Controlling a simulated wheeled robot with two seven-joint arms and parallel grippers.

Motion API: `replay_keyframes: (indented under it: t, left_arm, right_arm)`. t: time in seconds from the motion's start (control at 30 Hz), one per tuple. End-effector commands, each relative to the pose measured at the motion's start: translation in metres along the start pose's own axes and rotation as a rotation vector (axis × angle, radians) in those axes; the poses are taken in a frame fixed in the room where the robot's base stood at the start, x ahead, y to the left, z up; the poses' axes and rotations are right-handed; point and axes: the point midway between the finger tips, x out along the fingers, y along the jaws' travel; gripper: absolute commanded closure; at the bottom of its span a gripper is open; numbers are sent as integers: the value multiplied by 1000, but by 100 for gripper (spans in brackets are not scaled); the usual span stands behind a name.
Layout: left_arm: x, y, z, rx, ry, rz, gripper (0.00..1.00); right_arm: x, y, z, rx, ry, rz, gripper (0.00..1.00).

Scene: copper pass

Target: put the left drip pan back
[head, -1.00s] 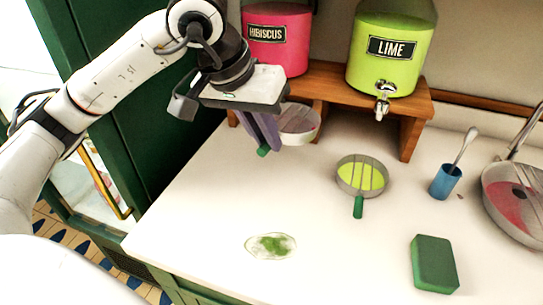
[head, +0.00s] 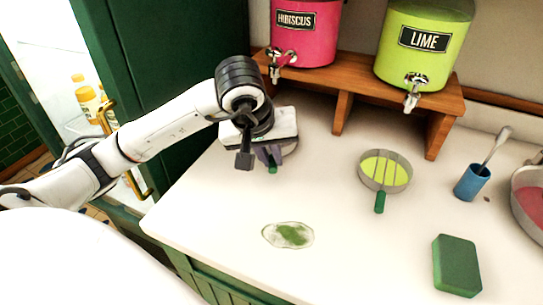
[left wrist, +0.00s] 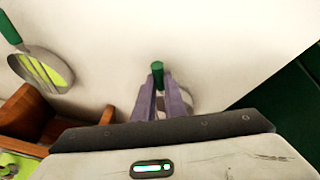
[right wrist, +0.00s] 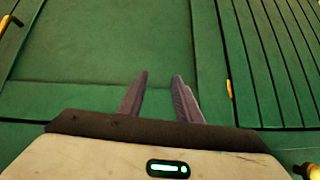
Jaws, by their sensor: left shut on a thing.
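My left gripper (head: 268,155) is shut on the green handle of the left drip pan (head: 290,148). The wrist covers most of the pan; only a strip of its rim shows, in front of the left end of the wooden shelf. In the left wrist view, the green handle (left wrist: 157,73) stands between the fingertips, with part of the round pan behind the right finger. I cannot tell whether the pan touches the counter. The pink hibiscus dispenser (head: 308,35) stands on the shelf, its tap above and behind the pan. My right gripper (right wrist: 158,85) is open and empty, before green cabinet panels.
The other drip pan (head: 385,172), with lime liquid, lies before the lime dispenser (head: 425,45). A green-stained patch (head: 288,235), a green sponge (head: 457,265), a blue cup with a spoon (head: 472,183) and a larger pan (head: 530,205) are on the counter. The middle front is mostly clear.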

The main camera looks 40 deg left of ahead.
Motion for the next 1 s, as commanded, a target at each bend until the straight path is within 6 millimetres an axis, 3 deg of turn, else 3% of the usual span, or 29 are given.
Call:
replay_keyframes:
  t: [0.4,0.43,0.53,0.83,1.0]
  left_arm:
    - [6,-1,2,0,3,3,100]
    - [6,-1,2,0,2,2,88]
    - [5,0,2,0,1,2,71]
    - [4,0,2,0,1,2,71]
    - [-9,1,0,1,3,5,71]
  right_arm:
    - [4,0,3,0,1,0,69]
    - [3,0,3,0,1,0,69]
    - [2,0,2,0,0,0,69]
    - [2,0,1,0,0,0,69]
    - [0,0,-1,0,2,0,69]
